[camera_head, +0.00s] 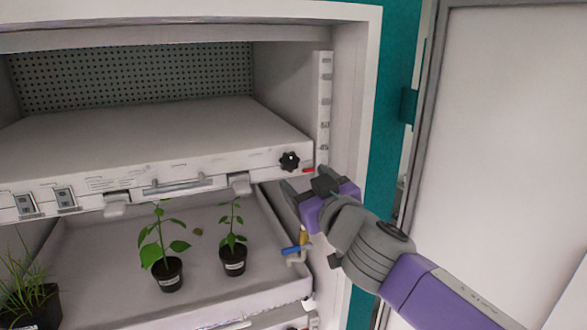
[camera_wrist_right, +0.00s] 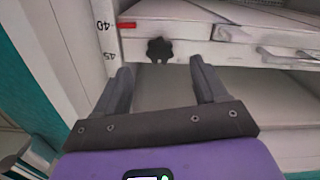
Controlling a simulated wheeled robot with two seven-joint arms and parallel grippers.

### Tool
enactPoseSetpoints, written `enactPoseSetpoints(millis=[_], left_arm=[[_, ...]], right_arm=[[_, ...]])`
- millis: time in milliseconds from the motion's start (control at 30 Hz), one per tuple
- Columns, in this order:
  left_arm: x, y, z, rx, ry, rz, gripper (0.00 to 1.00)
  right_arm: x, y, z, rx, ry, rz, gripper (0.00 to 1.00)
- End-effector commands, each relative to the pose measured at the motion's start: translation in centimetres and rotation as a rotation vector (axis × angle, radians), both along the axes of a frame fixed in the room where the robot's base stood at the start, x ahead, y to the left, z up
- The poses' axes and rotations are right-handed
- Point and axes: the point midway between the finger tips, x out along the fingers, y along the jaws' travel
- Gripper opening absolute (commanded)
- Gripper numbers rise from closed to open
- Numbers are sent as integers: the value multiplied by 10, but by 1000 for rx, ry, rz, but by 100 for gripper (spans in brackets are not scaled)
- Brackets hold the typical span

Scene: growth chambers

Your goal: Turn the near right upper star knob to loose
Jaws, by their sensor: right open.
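The black star knob (camera_head: 289,161) sits on the front edge of the upper shelf, near its right end, beside a small red mark (camera_head: 308,170). In the right wrist view the star knob (camera_wrist_right: 159,49) shows beyond and between my two fingertips, apart from them. My right gripper (camera_head: 300,187) is open and empty, a little below and to the right of the knob. Its spread fingers also show in the right wrist view (camera_wrist_right: 160,78). My left gripper is not in view.
The upper shelf (camera_head: 150,135) has a handle (camera_head: 180,186) and switches on its front. Below, a tray (camera_head: 205,300) holds potted plants (camera_head: 168,272), with a blue-handled valve (camera_head: 292,249) at its right. A scale strip (camera_head: 324,105) runs up the right wall. The open door (camera_head: 510,130) stands at right.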

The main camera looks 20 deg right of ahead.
Motion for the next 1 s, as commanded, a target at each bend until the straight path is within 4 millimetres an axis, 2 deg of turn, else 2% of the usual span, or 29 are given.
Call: enactPoseSetpoints(millis=[67,300,500,667,900,1000], left_arm=[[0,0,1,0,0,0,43],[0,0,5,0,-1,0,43],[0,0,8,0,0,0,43],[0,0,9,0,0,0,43],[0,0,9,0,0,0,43],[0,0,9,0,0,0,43]], right_arm=[[4,-2,4,0,-7,-5,72],[41,-4,3,-1,-3,-5,72],[65,-5,3,-1,-4,-3,72],[72,-5,2,-1,-5,-4,72],[72,-5,2,0,-5,-3,72],[72,-5,2,-1,-5,-3,57]])
